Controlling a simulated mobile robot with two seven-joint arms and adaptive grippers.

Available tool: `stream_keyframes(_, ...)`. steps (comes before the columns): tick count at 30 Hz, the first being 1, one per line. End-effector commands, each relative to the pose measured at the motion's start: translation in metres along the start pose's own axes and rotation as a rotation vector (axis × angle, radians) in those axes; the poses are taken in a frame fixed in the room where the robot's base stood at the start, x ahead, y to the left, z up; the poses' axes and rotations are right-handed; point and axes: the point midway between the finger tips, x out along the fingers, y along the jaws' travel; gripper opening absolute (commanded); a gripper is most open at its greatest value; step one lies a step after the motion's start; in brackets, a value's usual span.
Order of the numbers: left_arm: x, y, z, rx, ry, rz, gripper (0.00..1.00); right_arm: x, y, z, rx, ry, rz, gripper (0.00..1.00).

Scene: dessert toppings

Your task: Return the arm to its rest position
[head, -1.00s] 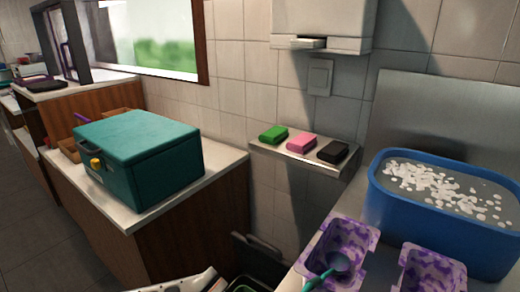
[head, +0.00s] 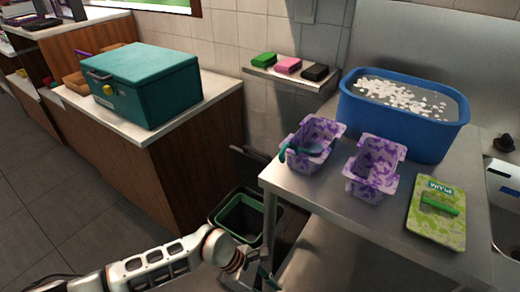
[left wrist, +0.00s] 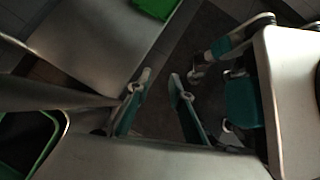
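My left arm comes in along the bottom of the head view. My left gripper (head: 266,277) is at the lower edge there, low beside the metal table's front leg and partly cut off. In the left wrist view its two teal-padded fingers (left wrist: 158,92) stand apart with nothing between them. Another gripper with teal parts (left wrist: 212,98), which I take to be my right, shows at the right of that view. Its fingers look spread, with dark floor between them. My right arm is not in the head view.
The metal table (head: 300,190) holds two purple tubs (head: 372,168), a teal scoop (head: 305,150), a blue basin (head: 400,125) and a green board (head: 432,222). A green-rimmed bin (head: 238,222) stands close to my left gripper. A teal box (head: 150,85) sits on the left counter. Floor at lower left is clear.

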Motion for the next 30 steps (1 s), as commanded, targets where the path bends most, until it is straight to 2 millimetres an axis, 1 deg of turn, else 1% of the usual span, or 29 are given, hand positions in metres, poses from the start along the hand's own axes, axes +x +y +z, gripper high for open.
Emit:
stream_keyframes(1,0.0,-0.011,0.036,-0.083,-0.115,0.002,0.21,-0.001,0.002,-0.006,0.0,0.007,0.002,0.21)
stream_keyframes(2,-0.001,-0.015,0.056,-0.143,-0.19,0.005,0.21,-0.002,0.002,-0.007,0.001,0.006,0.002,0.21)
stream_keyframes(3,-0.005,-0.02,0.084,-0.234,-0.294,0.004,0.21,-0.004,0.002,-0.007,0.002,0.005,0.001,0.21)
stream_keyframes(4,-0.011,-0.022,0.103,-0.309,-0.375,0.004,0.21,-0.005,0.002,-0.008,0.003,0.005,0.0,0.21)
stream_keyframes(5,-0.018,-0.024,0.122,-0.387,-0.456,0.003,0.21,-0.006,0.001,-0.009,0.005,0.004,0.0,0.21)
stream_keyframes(6,-0.029,-0.023,0.144,-0.493,-0.561,0.0,0.21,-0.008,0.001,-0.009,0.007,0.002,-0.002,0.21)
stream_keyframes(8,-0.049,-0.019,0.17,-0.661,-0.713,-0.008,0.21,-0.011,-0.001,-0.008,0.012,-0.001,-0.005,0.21)
stream_keyframes(9,-0.064,-0.014,0.182,-0.777,-0.813,-0.015,0.21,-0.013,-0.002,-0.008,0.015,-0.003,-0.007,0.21)
stream_keyframes(11,-0.088,-0.005,0.192,-0.956,-0.956,-0.027,0.21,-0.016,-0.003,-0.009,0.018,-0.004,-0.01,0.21)
stream_keyframes(12,-0.104,0.002,0.194,-1.079,-1.049,-0.036,0.21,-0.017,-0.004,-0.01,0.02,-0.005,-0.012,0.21)
stream_keyframes(14,-0.127,0.011,0.188,-1.267,-1.183,-0.054,0.21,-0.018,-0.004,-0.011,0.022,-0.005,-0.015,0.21)
stream_keyframes(15,-0.142,0.017,0.179,-1.394,-1.27,-0.066,0.21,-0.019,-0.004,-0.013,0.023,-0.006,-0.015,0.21)
stream_keyframes(17,-0.161,0.024,0.16,-1.589,-1.396,-0.087,0.21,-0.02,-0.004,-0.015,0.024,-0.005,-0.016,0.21)
stream_keyframes(18,-0.172,0.026,0.142,-1.721,-1.477,-0.1,0.21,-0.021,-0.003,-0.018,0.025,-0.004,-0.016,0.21)
stream_keyframes(20,-0.185,0.026,0.111,-1.919,-1.595,-0.124,0.21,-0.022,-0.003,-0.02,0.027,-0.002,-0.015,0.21)
stream_keyframes(21,-0.192,0.022,0.089,-2.05,-1.671,-0.14,0.21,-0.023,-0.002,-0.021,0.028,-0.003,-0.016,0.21)
stream_keyframes(23,-0.198,0.013,0.052,-2.25,-1.782,-0.165,0.21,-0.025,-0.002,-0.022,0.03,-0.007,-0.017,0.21)
stream_keyframes(24,-0.2,0.002,0.026,-2.384,-1.852,-0.181,0.21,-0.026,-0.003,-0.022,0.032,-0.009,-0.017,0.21)
stream_keyframes(25,-0.201,-0.007,0.007,-2.481,-1.905,-0.196,0.21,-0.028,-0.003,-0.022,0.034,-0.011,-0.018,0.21)
stream_keyframes(26,-0.201,-0.017,-0.01,2.419,1.837,0.196,0.21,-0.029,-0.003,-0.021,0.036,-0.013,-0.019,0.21)
stream_keyframes(27,-0.199,-0.032,-0.032,2.327,1.741,0.196,0.21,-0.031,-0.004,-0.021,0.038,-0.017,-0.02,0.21)
stream_keyframes(29,-0.196,-0.056,-0.061,2.199,1.617,0.193,0.21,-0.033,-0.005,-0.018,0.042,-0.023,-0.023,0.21)
stream_keyframes(30,-0.194,-0.072,-0.076,2.125,1.547,0.191,0.21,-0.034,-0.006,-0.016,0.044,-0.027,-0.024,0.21)
